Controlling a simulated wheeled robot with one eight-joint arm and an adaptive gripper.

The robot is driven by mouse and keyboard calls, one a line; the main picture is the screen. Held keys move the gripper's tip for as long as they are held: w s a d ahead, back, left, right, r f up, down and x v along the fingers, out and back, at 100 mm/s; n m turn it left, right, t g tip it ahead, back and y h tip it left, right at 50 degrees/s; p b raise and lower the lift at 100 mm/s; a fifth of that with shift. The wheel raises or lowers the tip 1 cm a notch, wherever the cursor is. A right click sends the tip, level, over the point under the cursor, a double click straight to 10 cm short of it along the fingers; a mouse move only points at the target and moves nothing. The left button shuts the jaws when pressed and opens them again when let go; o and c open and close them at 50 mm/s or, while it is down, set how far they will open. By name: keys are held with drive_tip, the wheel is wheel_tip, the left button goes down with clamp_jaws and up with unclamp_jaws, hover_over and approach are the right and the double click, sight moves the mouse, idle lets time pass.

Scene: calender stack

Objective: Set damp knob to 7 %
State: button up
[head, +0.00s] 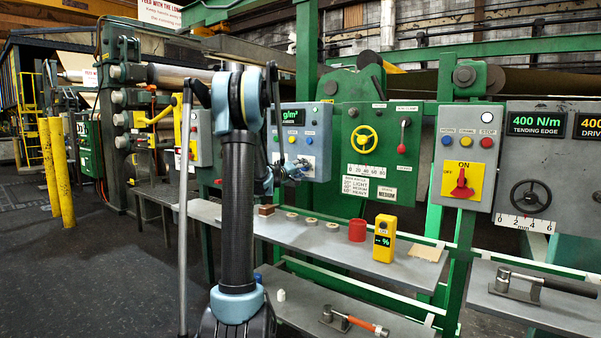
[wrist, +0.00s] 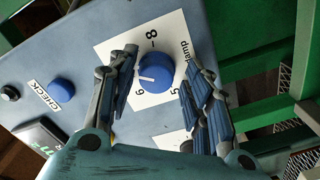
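The damp knob (wrist: 157,72) is blue and round with a white pointer mark, on a white dial card (wrist: 113,50) in the wrist view. The card shows 5, 6, 8 and the word damp. The pointer aims left, close to the 6; I see no 7, and the left finger covers part of the card. My gripper (wrist: 159,69) is open, one finger on each side of the knob, with visible gaps. In the head view my gripper (head: 292,172) is at the lower part of the grey g/m² box (head: 313,118); the knob is hidden there.
A blue CHECK button (wrist: 61,90) and a dark display (wrist: 40,137) share the panel. Below the box, a grey shelf (head: 330,240) holds a red cup (head: 357,230) and a yellow % meter (head: 384,238). A green frame (wrist: 260,60) stands right of the panel.

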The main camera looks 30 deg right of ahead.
drive_tip(key=shift+s, duration=0.1)
drive_tip(key=v, duration=1.1)
drive_tip(key=shift+a, duration=0.45)
drive_tip(key=s+a+f+n+g+y, duration=0.1)
drive_tip(key=s+a+f+y, duration=0.4)
drive_tip(key=s+a+f, duration=0.3)
drive_tip(key=s+a+f+g+y, duration=0.2)
drive_tip(key=s+a+f+y, duration=0.4)
drive_tip(key=s+a, duration=1.1)
drive_tip(key=s+a+f+n+g+y, duration=0.1)
drive_tip(key=s+a+f+y, duration=0.4)
drive_tip(key=s+a+f, duration=0.7)
drive_tip(key=a, duration=0.4)
drive_tip(key=shift+s+a+f+n+g+y, duration=0.2)
drive_tip(key=shift+s+a+n+g+y, duration=0.1)
drive_tip(key=shift+s+g, duration=0.1)
